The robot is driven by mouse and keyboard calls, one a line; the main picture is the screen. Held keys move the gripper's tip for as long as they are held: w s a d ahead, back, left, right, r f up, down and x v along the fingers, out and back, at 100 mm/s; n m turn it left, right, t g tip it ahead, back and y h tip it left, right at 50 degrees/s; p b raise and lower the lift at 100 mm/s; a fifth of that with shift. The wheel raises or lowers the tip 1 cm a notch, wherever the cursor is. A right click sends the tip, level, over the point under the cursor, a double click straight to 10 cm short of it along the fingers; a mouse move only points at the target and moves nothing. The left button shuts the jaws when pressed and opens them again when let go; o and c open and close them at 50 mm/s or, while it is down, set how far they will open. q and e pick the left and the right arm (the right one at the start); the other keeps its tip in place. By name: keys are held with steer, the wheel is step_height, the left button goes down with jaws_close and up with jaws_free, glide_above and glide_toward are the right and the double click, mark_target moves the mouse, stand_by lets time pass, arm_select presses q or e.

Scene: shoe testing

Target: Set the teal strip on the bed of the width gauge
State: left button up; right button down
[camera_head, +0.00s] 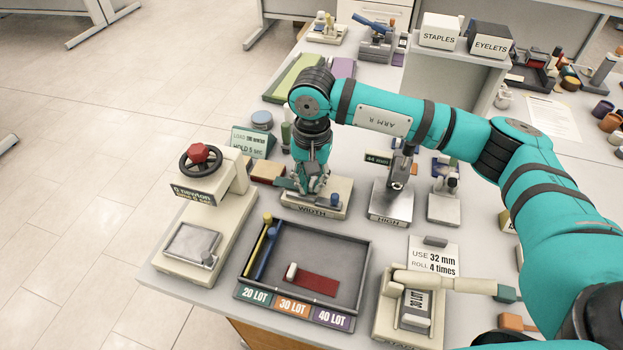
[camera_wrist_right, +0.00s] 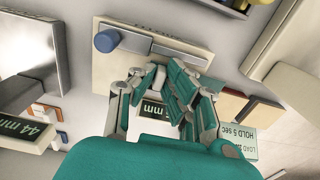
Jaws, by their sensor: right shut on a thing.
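My right gripper (camera_head: 312,188) is over the width gauge (camera_head: 333,208), a cream block with a grey bed and a blue knob. In the right wrist view, the gripper (camera_wrist_right: 163,92) is shut and its fingertips are close to the gauge's bed. The gauge's blue knob (camera_wrist_right: 107,41) is clear of the fingers. A dark teal piece (camera_head: 284,183), seemingly the teal strip, sticks out left of the fingers in the head view. The fingers are the same colour and hide most of it, so I cannot tell whether it touches the bed. My left gripper is not in view.
A press with a red-hubbed wheel (camera_head: 199,153) stands to the left. A grey tray (camera_head: 320,240) with coloured strips lies in front. The high gauge (camera_head: 391,205) is close on the right. A cream roller (camera_head: 445,283) stands at front right.

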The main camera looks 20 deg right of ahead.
steer(key=shift+r, duration=0.15)
steer(key=shift+r, duration=0.4)
stand_by(0.6)
steer(key=shift+b, duration=0.35)
steer(key=shift+b, duration=0.45)
stand_by(1.0)
steer(key=shift+b, duration=0.3)
steer(key=shift+f, duration=0.2)
steer(key=shift+f+b, duration=0.3)
steer(key=shift+b, duration=0.2)
